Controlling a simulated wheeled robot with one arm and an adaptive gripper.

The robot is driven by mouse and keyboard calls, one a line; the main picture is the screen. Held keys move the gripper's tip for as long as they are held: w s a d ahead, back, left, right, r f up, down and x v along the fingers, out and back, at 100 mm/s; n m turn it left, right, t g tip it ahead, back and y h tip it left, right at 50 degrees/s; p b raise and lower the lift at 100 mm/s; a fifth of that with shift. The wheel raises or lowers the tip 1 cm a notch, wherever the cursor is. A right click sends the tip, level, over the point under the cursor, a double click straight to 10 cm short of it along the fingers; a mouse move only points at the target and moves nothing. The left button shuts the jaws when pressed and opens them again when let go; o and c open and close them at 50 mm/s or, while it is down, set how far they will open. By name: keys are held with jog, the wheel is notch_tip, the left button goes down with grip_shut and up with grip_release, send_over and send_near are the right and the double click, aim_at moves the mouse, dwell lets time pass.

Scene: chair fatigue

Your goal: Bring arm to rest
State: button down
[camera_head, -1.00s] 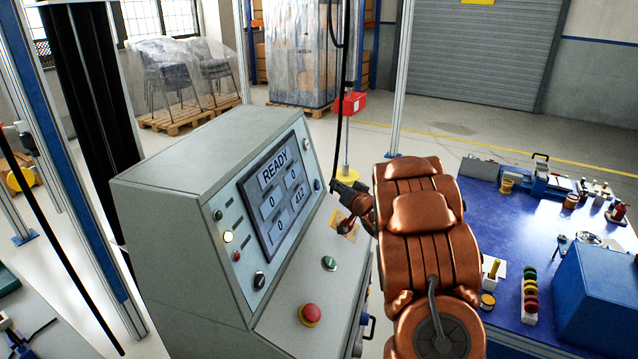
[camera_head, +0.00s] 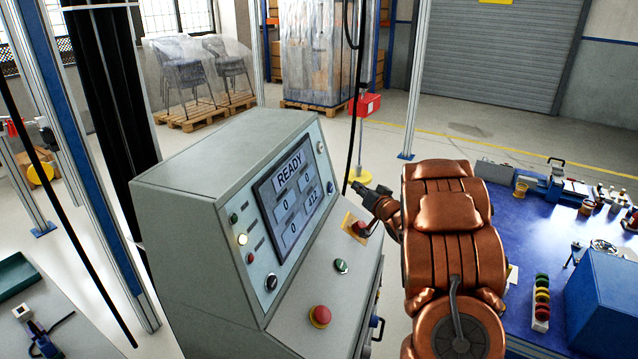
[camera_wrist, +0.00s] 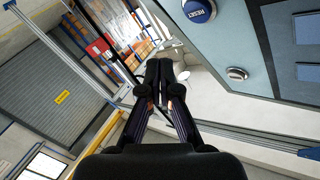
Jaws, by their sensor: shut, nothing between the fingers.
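My copper-coloured arm (camera_head: 452,250) is folded up in the right half of the head view, beside the grey control console. My gripper (camera_head: 357,187) points left from it, near the console's right edge, and appears above the sloping panel. It is shut and empty. In the wrist view the two dark fingers of my gripper (camera_wrist: 158,70) lie together, with nothing between them. The console (camera_head: 195,195) has a screen (camera_head: 293,197) reading READY. In the wrist view its blue RESET button (camera_wrist: 199,10) shows at the top, right of the fingers.
Another red button (camera_head: 360,227) on a yellow plate is just below my gripper. A blue-topped workbench (camera_head: 545,228) with tools and a blue box (camera_head: 603,290) is at right.

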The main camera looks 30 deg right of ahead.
jog(key=shift+r, duration=0.1)
jog(key=s+a+n+g, duration=0.2)
jog(key=s+a+g, duration=0.4)
jog(key=s+a, duration=0.5)
jog(key=s+a+n+g, duration=0.2)
jog(key=s+a+g, duration=0.4)
jog(key=s, duration=1.5)
jog(key=s+a+n+g+y, duration=0.1)
jog(key=s+a+g, duration=0.6)
jog(key=s+a, duration=0.9)
jog(key=shift+s+a+n, duration=0.15)
jog(key=shift+a+n, duration=0.4)
jog(key=shift+n, duration=0.15)
jog(key=shift+a, duration=0.1)
